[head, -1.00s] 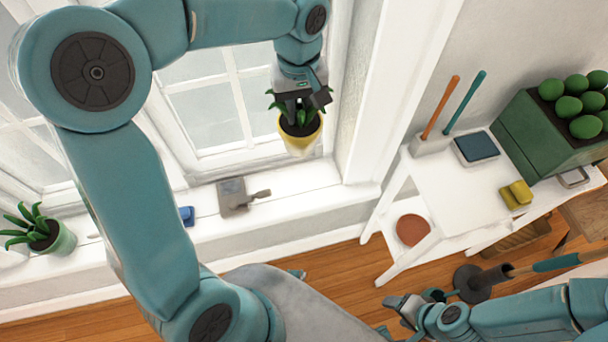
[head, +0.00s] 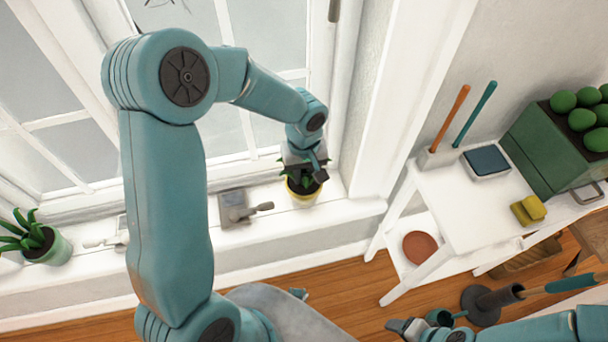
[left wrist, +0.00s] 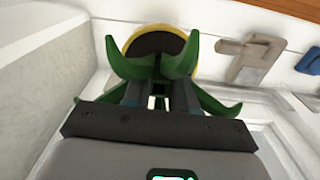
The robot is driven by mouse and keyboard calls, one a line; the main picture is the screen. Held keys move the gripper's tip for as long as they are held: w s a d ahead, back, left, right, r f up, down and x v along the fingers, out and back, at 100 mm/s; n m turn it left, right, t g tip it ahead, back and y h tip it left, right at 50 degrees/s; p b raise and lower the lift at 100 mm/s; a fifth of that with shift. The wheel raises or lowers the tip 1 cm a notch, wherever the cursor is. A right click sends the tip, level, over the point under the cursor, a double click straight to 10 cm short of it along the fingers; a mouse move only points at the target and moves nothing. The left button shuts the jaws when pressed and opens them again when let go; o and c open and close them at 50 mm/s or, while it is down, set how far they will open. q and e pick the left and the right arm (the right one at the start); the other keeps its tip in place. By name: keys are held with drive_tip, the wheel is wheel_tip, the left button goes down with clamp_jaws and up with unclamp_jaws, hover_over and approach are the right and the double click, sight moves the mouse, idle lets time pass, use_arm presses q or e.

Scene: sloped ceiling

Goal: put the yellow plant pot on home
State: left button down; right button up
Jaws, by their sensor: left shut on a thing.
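The yellow plant pot (head: 303,201) holds dark soil and a green plant. It is low at the right end of the white window sill (head: 338,212); whether its base touches the sill I cannot tell. My left gripper (head: 304,178) points down from above and is shut on the plant in the pot. In the left wrist view, the gripper (left wrist: 158,97) is among the green leaves, with the pot's yellow rim (left wrist: 155,27) beyond. Nothing marked as home is distinguishable. My right gripper (head: 405,327) is at the lower edge, above the floor, its jaws unclear.
A grey bracket with a handle (head: 234,206) lies on the sill left of the pot. A green-potted plant (head: 49,247) stands at the far left. A white table (head: 462,206) on the right bears brushes, a blue-topped box, yellow sponges and a green crate.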

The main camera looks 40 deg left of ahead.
use_arm(q)
drive_tip(key=shift+f, duration=0.45)
drive_tip(key=shift+f, duration=0.15)
drive_tip(key=c, duration=0.9)
unclamp_jaws()
